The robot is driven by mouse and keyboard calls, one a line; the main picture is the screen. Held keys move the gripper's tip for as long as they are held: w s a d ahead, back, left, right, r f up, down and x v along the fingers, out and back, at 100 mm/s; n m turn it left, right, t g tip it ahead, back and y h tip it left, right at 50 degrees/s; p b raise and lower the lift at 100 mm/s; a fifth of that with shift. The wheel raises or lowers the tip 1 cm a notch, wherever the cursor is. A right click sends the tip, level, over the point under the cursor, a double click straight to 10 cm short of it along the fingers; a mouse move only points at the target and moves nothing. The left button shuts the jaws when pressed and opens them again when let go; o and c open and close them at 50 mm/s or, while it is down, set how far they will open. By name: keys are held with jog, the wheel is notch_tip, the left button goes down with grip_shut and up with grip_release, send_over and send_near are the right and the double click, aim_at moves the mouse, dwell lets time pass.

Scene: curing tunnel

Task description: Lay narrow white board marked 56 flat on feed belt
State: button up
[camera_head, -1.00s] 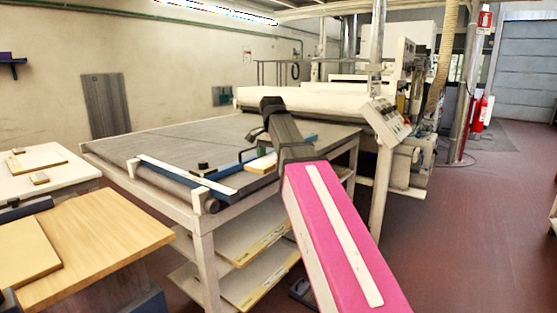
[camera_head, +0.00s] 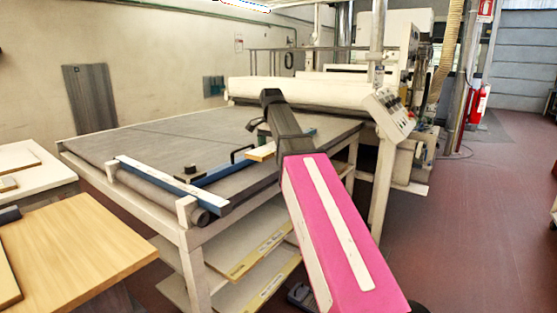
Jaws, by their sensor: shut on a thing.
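My gripper (camera_head: 262,128) is dark and sits at the far end of my pink arm, over the right front part of the feed belt. It is shut on a narrow pale board (camera_head: 261,153), whose end shows just left of the wrist. The rest of the board is hidden behind my arm, and no 56 is readable. The grey feed belt (camera_head: 150,142) is a wide flat surface on a pale frame. I cannot tell whether the board touches the belt.
A white strip (camera_head: 160,183) and a blue bar (camera_head: 215,174) lie along the belt's front. A black knob (camera_head: 187,173) stands there. A wooden table (camera_head: 80,245) is at front left. Boards lie on shelves below (camera_head: 240,240). A white roller housing (camera_head: 290,92) stands behind. Red floor is open at right.

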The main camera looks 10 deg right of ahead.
jog(key=w+d+f, duration=0.1)
jog(key=w, duration=0.1)
jog(key=w+d+f, duration=0.2)
jog(key=shift+d+f, duration=0.1)
jog(key=shift+d, duration=0.1)
jog(key=shift+f, duration=2)
jog(key=shift+f, duration=0.15)
jog(key=o, duration=0.9)
jog(key=shift+c, duration=0.2)
notch_tip(320, 180, up, 12)
jog(key=shift+r, duration=0.1)
jog(key=shift+f, duration=6.1)
